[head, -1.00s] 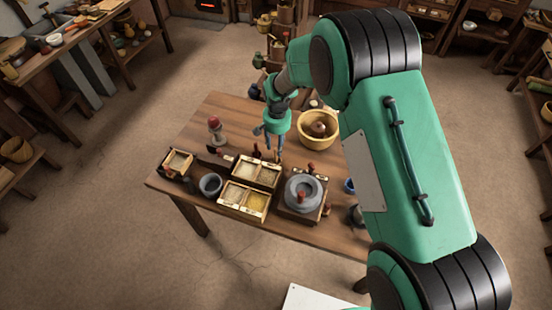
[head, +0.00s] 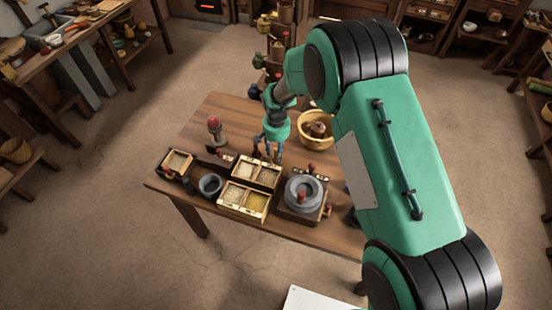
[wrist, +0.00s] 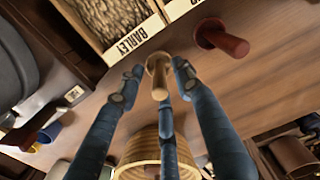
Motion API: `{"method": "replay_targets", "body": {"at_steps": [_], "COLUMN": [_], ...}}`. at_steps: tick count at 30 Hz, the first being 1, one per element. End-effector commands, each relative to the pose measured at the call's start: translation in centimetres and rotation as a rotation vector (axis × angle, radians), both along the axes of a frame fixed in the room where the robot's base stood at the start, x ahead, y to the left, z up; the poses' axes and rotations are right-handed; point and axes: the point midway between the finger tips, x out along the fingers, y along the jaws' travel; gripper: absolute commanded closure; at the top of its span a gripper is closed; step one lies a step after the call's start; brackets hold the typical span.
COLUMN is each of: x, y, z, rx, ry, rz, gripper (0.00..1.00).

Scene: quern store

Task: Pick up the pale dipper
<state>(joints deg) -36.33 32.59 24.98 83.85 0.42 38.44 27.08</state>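The pale dipper (wrist: 159,77) shows in the wrist view as a light wooden handle with a round pale part at its far end, beside the crate labelled BARLEY (wrist: 140,38). My gripper (wrist: 160,80) has its three blue fingers spread around the dipper. The fingertips are close to it, and I see no clear grip on the handle. In the head view my gripper (head: 269,157) is low over the table, behind the divided crates, and the pale dipper cannot be made out there. A red-brown dipper (wrist: 222,38) is just right of the right finger in the wrist view.
The wooden table (head: 232,115) holds a grey quern (head: 303,192), a yellow bowl (head: 308,137) right of my gripper, divided grain crates (head: 243,200), a grey mortar (head: 210,185) and a red-topped grey piece (head: 215,130). The table's back left is fairly clear.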

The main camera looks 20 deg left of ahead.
Motion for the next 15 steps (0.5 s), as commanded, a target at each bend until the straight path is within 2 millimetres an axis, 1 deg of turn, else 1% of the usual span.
{"method": "replay_targets", "body": {"at_steps": [1, 4, 5, 15], "x": [0.0, 0.0, 0.0, 0.01], "y": [0.0, 0.0, 0.0, 0.0], "z": [0.0, 0.0, 0.0, 0.03], "rx": [0.0, 0.0, 0.0, 0.0], "ry": [0.0, 0.0, 0.0, 0.0], "rz": [0.0, 0.0, 0.0, 0.0], "gripper": [0.77, 0.97, 1.0, 1.0]}}
